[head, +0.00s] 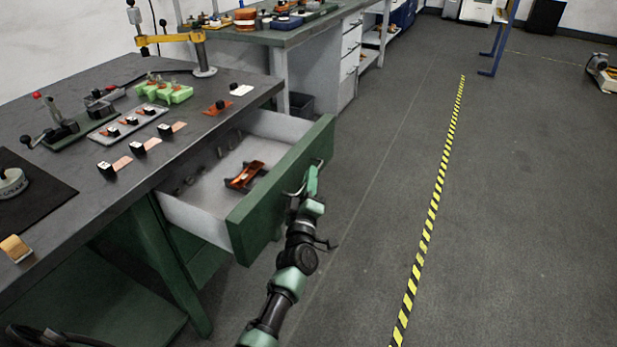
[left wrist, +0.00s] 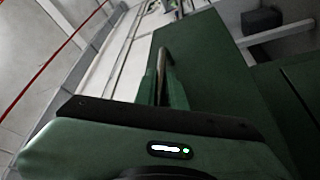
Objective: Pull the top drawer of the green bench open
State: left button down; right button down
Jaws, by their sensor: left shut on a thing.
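The top drawer (head: 262,205) of the green bench (head: 65,108) stands well out from the bench in the head view, its green front facing right and its pale inside showing. An orange and dark item (head: 244,177) lies inside it. My left gripper (head: 312,180) is at the outer face of the drawer front, shut on its handle. In the left wrist view the metal handle bar (left wrist: 161,75) runs to the gripper (left wrist: 159,90) in front of the green drawer front (left wrist: 205,70). The fingers hide part of the handle. My right gripper is in neither view.
Small tools, blocks and copper strips lie on the bench top. A second bench (head: 290,35) with white drawers stands behind.

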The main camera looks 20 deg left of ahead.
pick_arm(q)
jog(key=shift+f, duration=0.15)
jog(key=c, duration=1.8)
grip_release()
jog(key=shift+a, duration=0.1)
jog(key=shift+o, duration=0.2)
